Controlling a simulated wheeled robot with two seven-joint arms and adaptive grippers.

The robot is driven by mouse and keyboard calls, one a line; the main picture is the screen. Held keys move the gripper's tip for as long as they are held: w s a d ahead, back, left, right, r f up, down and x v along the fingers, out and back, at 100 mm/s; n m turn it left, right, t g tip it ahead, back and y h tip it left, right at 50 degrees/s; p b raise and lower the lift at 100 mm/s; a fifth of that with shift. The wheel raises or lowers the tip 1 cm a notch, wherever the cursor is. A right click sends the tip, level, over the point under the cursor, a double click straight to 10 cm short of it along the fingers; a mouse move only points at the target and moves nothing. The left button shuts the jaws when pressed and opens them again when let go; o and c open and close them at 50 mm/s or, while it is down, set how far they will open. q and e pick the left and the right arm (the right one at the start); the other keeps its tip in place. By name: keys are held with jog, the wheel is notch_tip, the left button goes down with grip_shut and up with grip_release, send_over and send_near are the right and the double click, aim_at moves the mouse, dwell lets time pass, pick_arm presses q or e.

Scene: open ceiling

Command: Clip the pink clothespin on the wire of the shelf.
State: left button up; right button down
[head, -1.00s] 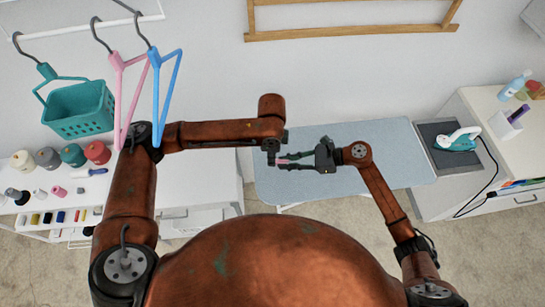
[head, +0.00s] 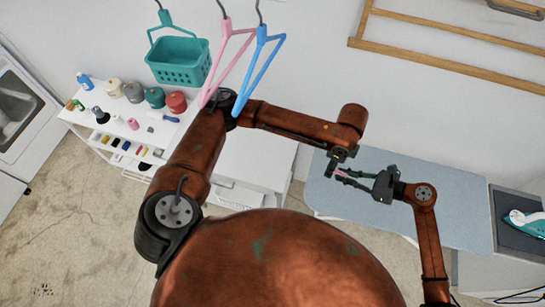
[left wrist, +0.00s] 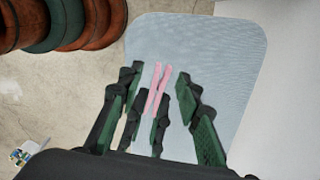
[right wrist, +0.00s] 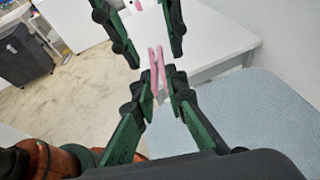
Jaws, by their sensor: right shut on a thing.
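The pink clothespin (right wrist: 157,70) is between the fingertips of my right gripper (right wrist: 157,86), which is shut on it. In the head view my right gripper (head: 346,176) reaches leftward with the clothespin at its tips. My left gripper (left wrist: 160,75) is open, its two fingers apart on either side of the clothespin (left wrist: 159,88) in the left wrist view. I cannot tell whether they touch it. In the right wrist view the left gripper's fingers (right wrist: 145,30) come in from the top. The shelf's wire is not clearly visible in any current view.
Pink (head: 228,60) and blue (head: 262,68) hangers and a teal basket (head: 178,60) hang at the upper left. A pale blue ironing board (head: 455,215) lies below the grippers. An iron (head: 524,222) sits at right.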

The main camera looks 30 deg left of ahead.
pick_arm(q)
jog(key=s+a+f+m+b, duration=0.1)
jog(key=s+a+f+m, duration=0.1)
jog(key=a, duration=0.7)
jog(key=s+a+f+m+b, duration=0.1)
jog(key=s+a+f+m, duration=0.2)
jog(key=a, duration=0.7)
jog(key=s+a+f+m+b, duration=0.2)
jog(key=s+a+f+m, duration=0.1)
jog(key=a, duration=0.6)
jog(key=shift+s+a+m, duration=0.15)
jog(key=shift+s+m, duration=0.15)
jog(key=shift+m, duration=0.4)
dwell(0.6)
